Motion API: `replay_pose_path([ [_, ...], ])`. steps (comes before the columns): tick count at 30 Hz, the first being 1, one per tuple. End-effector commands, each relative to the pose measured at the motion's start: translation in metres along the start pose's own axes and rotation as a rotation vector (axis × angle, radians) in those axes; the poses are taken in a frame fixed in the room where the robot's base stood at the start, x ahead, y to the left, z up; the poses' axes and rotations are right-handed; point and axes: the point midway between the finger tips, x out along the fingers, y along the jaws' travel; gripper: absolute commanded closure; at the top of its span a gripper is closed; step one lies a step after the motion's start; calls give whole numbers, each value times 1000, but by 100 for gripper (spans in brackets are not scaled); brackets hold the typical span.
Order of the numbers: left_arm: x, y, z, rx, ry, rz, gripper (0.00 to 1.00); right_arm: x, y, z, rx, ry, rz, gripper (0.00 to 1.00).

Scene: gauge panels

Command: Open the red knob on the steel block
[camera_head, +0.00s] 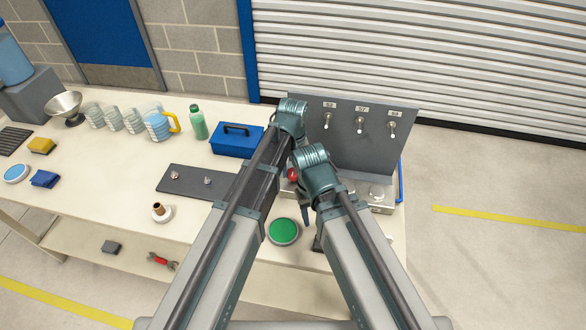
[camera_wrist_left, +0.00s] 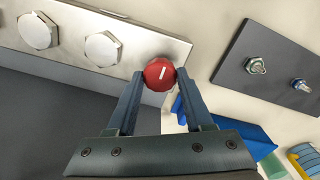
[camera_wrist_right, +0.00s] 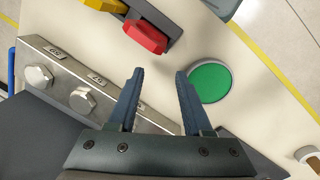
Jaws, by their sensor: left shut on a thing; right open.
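The red knob (camera_wrist_left: 159,73) with a white line sits at one end of the steel block (camera_wrist_left: 70,44) in the left wrist view. It shows as a small red spot (camera_head: 292,174) beside my arms in the head view. My left gripper (camera_wrist_left: 158,76) is shut on it, one finger on each side. The white line is slightly tilted from upright in that view. The steel block also shows in the right wrist view (camera_wrist_right: 70,72), with hex heads and small labels. My right gripper (camera_wrist_right: 158,74) is open and empty, near the block; the red knob is not visible between its fingers.
A grey panel (camera_head: 350,155) with several taps stands behind the block. A dark plate with bolts (camera_head: 190,190) and a blue toolbox (camera_head: 230,147) lie to the left. A green disc (camera_head: 284,231) and a red lever (camera_wrist_right: 146,36) are near my right gripper.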

Motion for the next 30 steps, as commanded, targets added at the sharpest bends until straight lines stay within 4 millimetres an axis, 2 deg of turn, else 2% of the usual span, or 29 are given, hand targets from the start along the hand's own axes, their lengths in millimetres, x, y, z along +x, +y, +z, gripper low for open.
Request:
replay_pose_path([
  [10, 0, 0, 1, -1, -2, -1, 100, 0, 0, 0, 0, 0, 0, 50],
  [11, 0, 0, 1, -1, -2, -1, 43, 0, 0, 0, 0, 0, 0, 50],
  [15, 0, 0, 1, -1, -1, -1, 18, 0, 0, 0, 0, 0, 0, 50],
  [25, -1, 0, 0, 0, 0, -1, 18, -1, 0, 0, 0, 0, 0, 50],
  [30, -8, 0, 0, 0, 0, -1, 18, -8, 1, 0, 0, 0, 0, 50],
])
